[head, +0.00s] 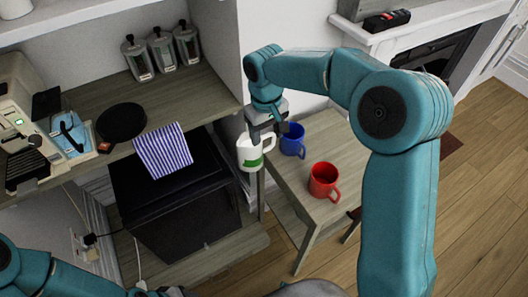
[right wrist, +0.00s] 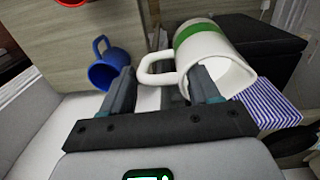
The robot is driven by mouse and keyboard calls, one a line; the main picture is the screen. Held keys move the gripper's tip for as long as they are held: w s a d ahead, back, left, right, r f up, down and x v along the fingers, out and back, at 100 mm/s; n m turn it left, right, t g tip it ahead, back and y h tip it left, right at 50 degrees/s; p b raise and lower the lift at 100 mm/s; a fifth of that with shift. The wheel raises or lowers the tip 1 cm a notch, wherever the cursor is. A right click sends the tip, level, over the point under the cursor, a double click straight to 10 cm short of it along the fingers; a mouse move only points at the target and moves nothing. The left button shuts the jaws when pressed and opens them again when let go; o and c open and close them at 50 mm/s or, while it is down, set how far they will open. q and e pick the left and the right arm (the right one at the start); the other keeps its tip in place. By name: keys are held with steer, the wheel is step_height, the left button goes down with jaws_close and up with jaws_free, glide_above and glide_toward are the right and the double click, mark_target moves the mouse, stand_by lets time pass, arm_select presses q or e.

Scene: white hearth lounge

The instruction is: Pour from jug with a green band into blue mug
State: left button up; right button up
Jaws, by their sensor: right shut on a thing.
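The white jug with a green band (head: 246,153) hangs in my right gripper (head: 268,132), beside the small table's left edge. In the right wrist view, my right gripper (right wrist: 163,88) is shut on the handle of the jug (right wrist: 205,48), whose open mouth faces the camera. The jug looks roughly upright in the head view. The blue mug (head: 294,143) stands on the table just right of the jug, apart from it, and also shows in the right wrist view (right wrist: 112,68). I cannot see inside it. Part of my left arm shows at lower left; its gripper is out of view.
A red mug (head: 322,178) stands on the small wooden table (head: 306,212), in front of the blue mug. To the left are a black box (head: 190,205) with a striped cloth (head: 163,150) on top, a coffee machine (head: 20,110) and several glass canisters (head: 162,50).

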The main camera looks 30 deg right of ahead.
steer(key=w+d+r+m+p, duration=0.2)
steer(key=w+d+r+p, duration=0.4)
steer(key=d+r+p, duration=0.4)
steer(key=d+r+m+p, duration=0.1)
steer(key=d+r+p, duration=0.25)
steer(key=d, duration=0.55)
steer(key=s+d+f+m+h+p, duration=0.1)
steer(key=d+f+p, duration=0.1)
steer(key=d+f, duration=0.2)
steer(key=shift+s+f, duration=0.15)
steer(key=shift+f, duration=0.3)
step_height(320, 180, down, 10)
steer(key=h+b, duration=0.1)
steer(key=b, duration=0.7)
steer(key=shift+g+b, duration=0.3)
steer(key=shift+g, duration=0.1)
steer(key=shift+w+a+r+g+h+b, duration=0.1)
steer(key=shift+a+r+g+h+b, duration=0.2)
steer(key=shift+h+b, duration=0.6)
steer(key=shift+w+a+r+g+h+b, duration=0.1)
steer(key=shift+a+r+g+h+b, duration=0.3)
steer(key=shift+h, duration=0.75)
steer(key=shift+a+r+g+h+b, duration=0.15)
steer(key=shift+r+h+b, duration=0.1)
steer(key=shift+h+b, duration=0.7)
